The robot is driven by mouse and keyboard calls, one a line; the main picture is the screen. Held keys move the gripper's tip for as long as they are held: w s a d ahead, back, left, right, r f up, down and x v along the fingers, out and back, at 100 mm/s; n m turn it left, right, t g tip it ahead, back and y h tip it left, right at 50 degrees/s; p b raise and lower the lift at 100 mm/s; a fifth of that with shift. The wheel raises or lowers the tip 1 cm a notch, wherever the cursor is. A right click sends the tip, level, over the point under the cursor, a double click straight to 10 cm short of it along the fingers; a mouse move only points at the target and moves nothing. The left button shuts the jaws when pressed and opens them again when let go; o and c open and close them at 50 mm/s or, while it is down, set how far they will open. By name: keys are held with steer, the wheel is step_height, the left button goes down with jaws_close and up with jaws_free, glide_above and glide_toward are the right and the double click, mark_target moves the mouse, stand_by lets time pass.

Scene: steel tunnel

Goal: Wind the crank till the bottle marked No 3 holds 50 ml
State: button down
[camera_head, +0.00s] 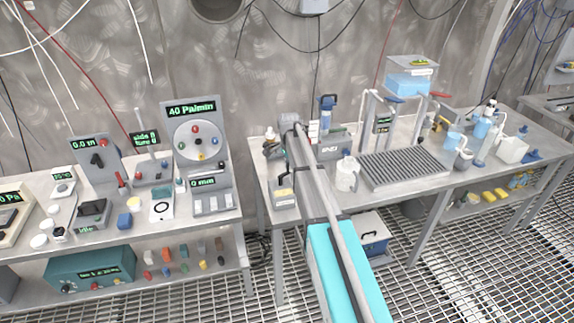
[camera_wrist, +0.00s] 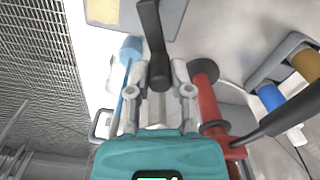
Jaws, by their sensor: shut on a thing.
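In the wrist view my gripper (camera_wrist: 158,72) has its two grey fingers on either side of a black lever-like handle (camera_wrist: 152,28), probably the crank's, and is shut on it. The handle's lower end lies between the fingertips. I cannot pick out the bottle marked No 3: no such label is readable in either view, nor any liquid level in ml.
A red-handled tool (camera_wrist: 207,100) stands close right of the fingers, and a blue-tipped rod (camera_wrist: 130,50) close left. A grey rack (camera_wrist: 262,70) holds coloured cylinders farther right. On the bench (camera_head: 400,198) stand a white jug (camera_head: 346,175), a ribbed tray (camera_head: 405,168) and a blue tank (camera_head: 408,84).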

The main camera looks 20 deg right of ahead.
steer(key=shift+s+d+m, duration=0.1)
steer(key=shift+s+m, duration=0.25)
steer(key=shift+m, duration=0.65)
steer(key=c, duration=0.5)
jaws_free()
steer(key=shift+c, duration=0.2)
steer(key=shift+w, duration=0.15)
